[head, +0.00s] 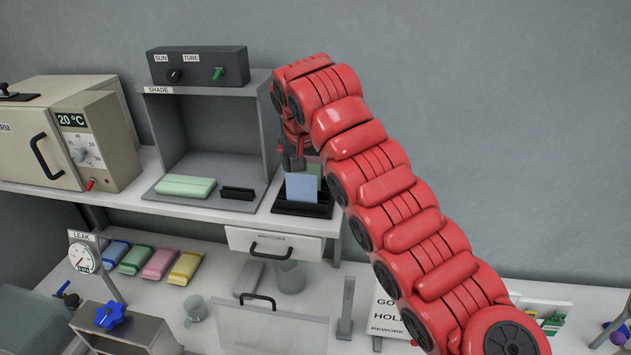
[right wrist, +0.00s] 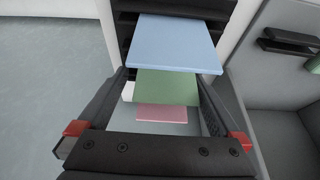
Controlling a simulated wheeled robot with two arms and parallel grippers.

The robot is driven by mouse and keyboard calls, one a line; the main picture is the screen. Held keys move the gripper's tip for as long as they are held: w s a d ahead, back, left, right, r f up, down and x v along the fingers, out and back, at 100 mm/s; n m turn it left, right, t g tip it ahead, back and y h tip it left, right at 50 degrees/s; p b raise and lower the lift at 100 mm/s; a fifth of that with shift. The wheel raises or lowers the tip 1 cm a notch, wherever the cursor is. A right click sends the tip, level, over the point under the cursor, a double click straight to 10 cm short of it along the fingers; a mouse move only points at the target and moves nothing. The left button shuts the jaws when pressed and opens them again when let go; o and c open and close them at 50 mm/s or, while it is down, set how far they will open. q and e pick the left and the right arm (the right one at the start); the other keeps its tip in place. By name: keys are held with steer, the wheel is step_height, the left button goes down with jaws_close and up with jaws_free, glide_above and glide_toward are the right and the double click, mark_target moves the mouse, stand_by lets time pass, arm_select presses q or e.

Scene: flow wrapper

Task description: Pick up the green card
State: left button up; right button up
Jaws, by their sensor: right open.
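The green card (right wrist: 167,88) stands between a blue card (right wrist: 180,45) and a pink card (right wrist: 162,113) in the right wrist view. In the head view the green card (head: 314,169) shows only partly, behind the blue card (head: 302,187), in a black slotted rack (head: 303,209) on the shelf. My right gripper (head: 293,161) is above the rack, pointing down. In the right wrist view its open fingers (right wrist: 168,78) lie on either side of the green card, apart from it as far as I can see. My left gripper is out of view.
A grey shade box (head: 212,130) with a green packet (head: 186,187) and a small black holder (head: 238,193) stands left of the rack. A drawer (head: 274,243) is below. The wall is close behind. Several coloured packets lie on the lower bench.

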steer(key=shift+s+a+r, duration=0.35)
steer(key=shift+s+r, duration=0.05)
steer(key=shift+s, duration=0.05)
steer(key=shift+c, duration=0.3)
steer(key=shift+s+a, duration=0.2)
steer(key=shift+a, duration=0.05)
steer(key=shift+c, duration=1.3)
steer(key=shift+w+d, duration=0.1)
steer(key=shift+w, duration=0.1)
steer(key=c, duration=0.5)
steer(key=shift+d, duration=0.1)
steer(key=c, duration=0.3)
steer(key=shift+c, duration=0.2)
